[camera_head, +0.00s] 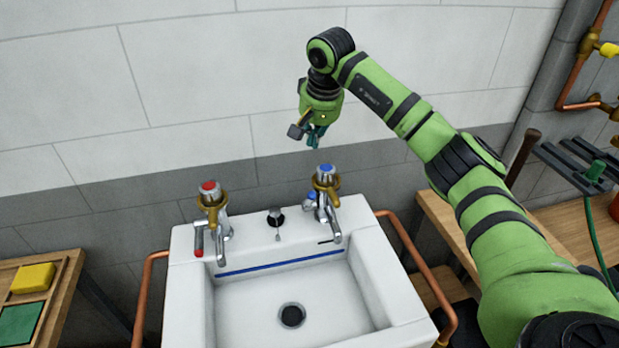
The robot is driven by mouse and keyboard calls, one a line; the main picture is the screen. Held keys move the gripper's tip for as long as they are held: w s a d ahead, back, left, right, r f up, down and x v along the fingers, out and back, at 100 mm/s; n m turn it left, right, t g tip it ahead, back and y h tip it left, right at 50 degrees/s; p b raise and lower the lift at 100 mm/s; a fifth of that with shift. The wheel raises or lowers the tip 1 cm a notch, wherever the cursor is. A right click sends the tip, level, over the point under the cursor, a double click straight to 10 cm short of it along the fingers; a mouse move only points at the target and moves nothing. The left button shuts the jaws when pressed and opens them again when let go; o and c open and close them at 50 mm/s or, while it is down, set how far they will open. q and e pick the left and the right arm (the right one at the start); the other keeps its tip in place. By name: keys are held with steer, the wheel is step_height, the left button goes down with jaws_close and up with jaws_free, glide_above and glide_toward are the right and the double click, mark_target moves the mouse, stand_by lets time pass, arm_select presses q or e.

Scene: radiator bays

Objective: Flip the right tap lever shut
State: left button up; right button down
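The right tap (326,196) is chrome with a blue-marked top and a brass collar, on the back right of the white sink (183,298). My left gripper is out of view.
The left tap (213,212) has a red top and a red-ended lever (199,242) hanging at its front left. A small black-topped fitting (275,220) stands between the taps. Copper rails (421,266) flank the sink. A tiled wall (190,80) rises close behind.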

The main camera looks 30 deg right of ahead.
mark_target(311, 201)
steer(key=f+p, duration=0.1)
steer(key=f, duration=0.2)
steer(key=f+p, duration=0.2)
steer(key=f, duration=0.2)
steer(key=a+f+p, duration=0.1)
steer(key=f+p, duration=0.1)
steer(key=f, duration=0.1)
steer(key=shift+w+f, duration=0.1)
steer(key=shift+f, duration=0.15)
steer(key=shift+s+a+f+p, duration=0.15)
steer(key=shift+s+f+p, duration=0.1)
steer(key=shift+s+p, duration=0.05)
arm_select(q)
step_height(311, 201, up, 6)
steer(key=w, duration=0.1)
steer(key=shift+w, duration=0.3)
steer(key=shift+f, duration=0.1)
arm_select(e)
steer(key=shift+f, duration=0.1)
